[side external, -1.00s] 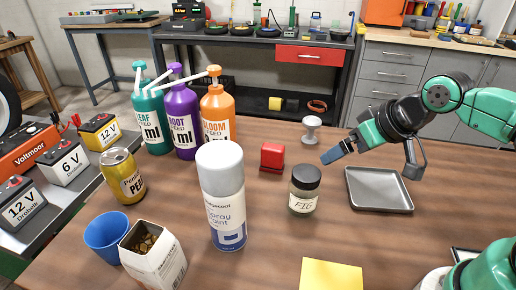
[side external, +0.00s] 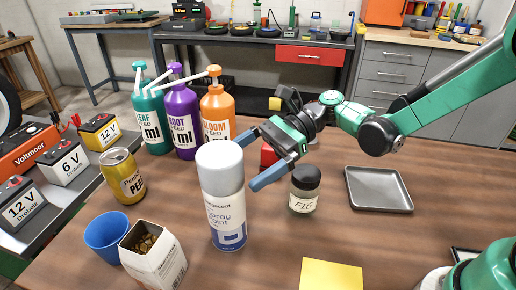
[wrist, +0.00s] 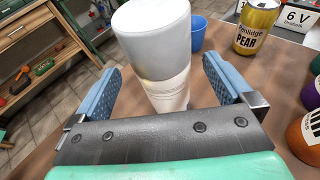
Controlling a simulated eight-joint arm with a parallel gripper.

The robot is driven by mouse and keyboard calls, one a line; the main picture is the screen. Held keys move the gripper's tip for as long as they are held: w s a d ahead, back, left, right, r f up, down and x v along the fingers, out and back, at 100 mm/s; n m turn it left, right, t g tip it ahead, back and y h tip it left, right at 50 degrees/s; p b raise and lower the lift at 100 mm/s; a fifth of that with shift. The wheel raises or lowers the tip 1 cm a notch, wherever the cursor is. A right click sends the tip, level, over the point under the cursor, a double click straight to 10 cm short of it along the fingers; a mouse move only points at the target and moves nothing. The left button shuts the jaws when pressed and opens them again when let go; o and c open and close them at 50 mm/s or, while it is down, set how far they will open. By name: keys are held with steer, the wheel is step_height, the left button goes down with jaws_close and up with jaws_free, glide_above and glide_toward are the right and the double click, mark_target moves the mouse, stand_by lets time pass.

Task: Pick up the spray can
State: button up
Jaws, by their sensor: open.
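The spray can (side external: 224,205) is white with a grey cap and a blue label patch, and stands upright on the wooden table. It also shows in the wrist view (wrist: 160,60), ahead of my gripper and centred between the fingers. My gripper (side external: 250,162) is open, with its blue fingers on either side of the line toward the can, just right of and behind it in the side view. In the wrist view my gripper (wrist: 155,88) is empty between its pads. The can's lower part is partly hidden in the wrist view by the gripper body.
A jar marked FIG (side external: 304,190) stands right of the can. A red block (side external: 268,156) is partly hidden behind my gripper. Pump bottles (side external: 181,118) stand behind; a carton (side external: 152,255), blue cup (side external: 106,236) and yellow can (side external: 123,176) stand left. A grey tray (side external: 379,205) lies right.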

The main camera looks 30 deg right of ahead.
mark_target(226, 206)
steer(key=x, duration=0.5)
steer(key=shift+d, duration=0.1)
jaws_close()
